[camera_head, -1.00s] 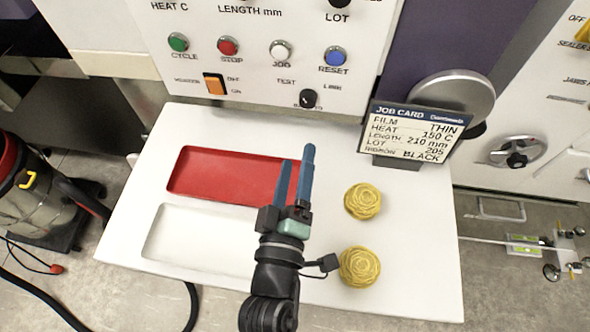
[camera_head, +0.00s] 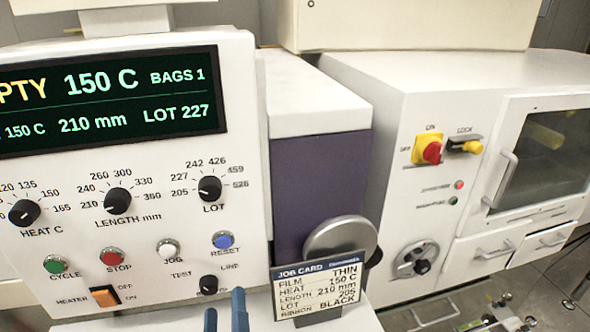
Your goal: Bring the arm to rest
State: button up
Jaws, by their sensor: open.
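My gripper (camera_head: 225,312) shows only by its two blue fingertips at the bottom edge of the head view. The fingers stand apart with a gap between them, and nothing shows in the gap. They are in front of the lower edge of the control panel, near the selector knob marked TEST and LINE (camera_head: 208,285). The rest of my arm is out of view. I cannot tell whether the fingertips touch the panel.
The panel has a display (camera_head: 110,100) reading 150 C, 210 mm, LOT 227, BAGS 1. A LOT knob (camera_head: 210,188) and buttons sit below. A job card (camera_head: 320,285) reading LOT 205 stands right of the fingers. A white cabinet (camera_head: 390,120) stands further right.

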jog(key=w+d+r+m+t+h, duration=0.2)
jog(key=d+r+m, duration=0.15)
jog(key=r, duration=0.85)
jog(key=w+d+r+m+t+h, duration=0.1)
jog(key=w+d+r+m+t, duration=0.2)
jog(key=r, duration=0.9)
jog(key=s+d+r+m+t, duration=0.1)
jog(key=s+r, duration=0.3)
jog(key=r, duration=0.4)
jog(key=s+d+r+m+t, duration=0.2)
jog(key=s+d+r+m, duration=0.1)
jog(key=r, duration=0.6)
jog(key=shift+s+r+m+h, duration=0.2)
jog(key=shift+s+m+h, duration=0.2)
jog(key=shift+s+m, duration=0.4)
jog(key=shift+s, duration=0.15)
